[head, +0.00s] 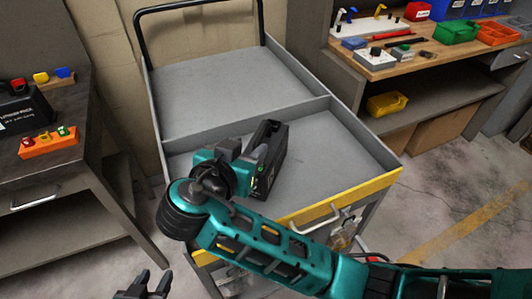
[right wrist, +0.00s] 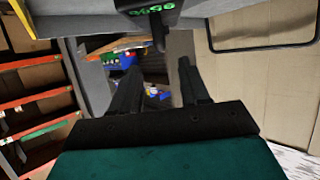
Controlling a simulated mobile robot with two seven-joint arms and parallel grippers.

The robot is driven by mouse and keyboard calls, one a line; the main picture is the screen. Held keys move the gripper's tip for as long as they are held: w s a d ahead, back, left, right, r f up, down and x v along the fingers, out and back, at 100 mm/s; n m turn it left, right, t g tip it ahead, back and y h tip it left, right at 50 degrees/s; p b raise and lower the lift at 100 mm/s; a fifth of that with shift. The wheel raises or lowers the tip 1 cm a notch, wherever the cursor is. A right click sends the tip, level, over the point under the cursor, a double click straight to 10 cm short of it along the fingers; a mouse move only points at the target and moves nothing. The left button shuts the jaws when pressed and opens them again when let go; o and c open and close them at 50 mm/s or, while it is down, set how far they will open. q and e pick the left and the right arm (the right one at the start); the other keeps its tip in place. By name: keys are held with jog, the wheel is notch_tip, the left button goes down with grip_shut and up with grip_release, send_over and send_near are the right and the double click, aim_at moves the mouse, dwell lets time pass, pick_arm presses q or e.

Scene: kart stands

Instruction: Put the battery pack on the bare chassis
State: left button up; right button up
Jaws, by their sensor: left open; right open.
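A black battery pack (head: 270,158) with a handle and small green marks stands in the front compartment of the grey cart (head: 215,90). My right gripper (head: 236,152) is at the pack's left side, its fingertips partly hidden by my own arm. In the right wrist view the open fingers (right wrist: 160,82) are empty, and the pack (right wrist: 135,6) with green digits shows at the top edge. I cannot tell if they touch. My left gripper (head: 154,281) is open and empty at the bottom edge, away from the cart. I see no bare chassis in these views.
A dark bench (head: 40,165) at left holds a black box (head: 24,112) and an orange block (head: 48,143). A wooden workbench (head: 400,62) at right holds tools and coloured bins. The cart's rear compartment is empty. A yellow strip (head: 340,200) edges its front.

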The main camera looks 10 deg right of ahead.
aim_at(262, 132)
jog(key=x, duration=1)
jog(key=shift+w+d+r+p, duration=0.1)
jog(key=shift+w+p, duration=0.25)
jog(key=shift+p, duration=0.05)
jog(key=shift+c, duration=0.3)
grip_shut()
dwell(0.5)
jog(key=shift+r, duration=0.2)
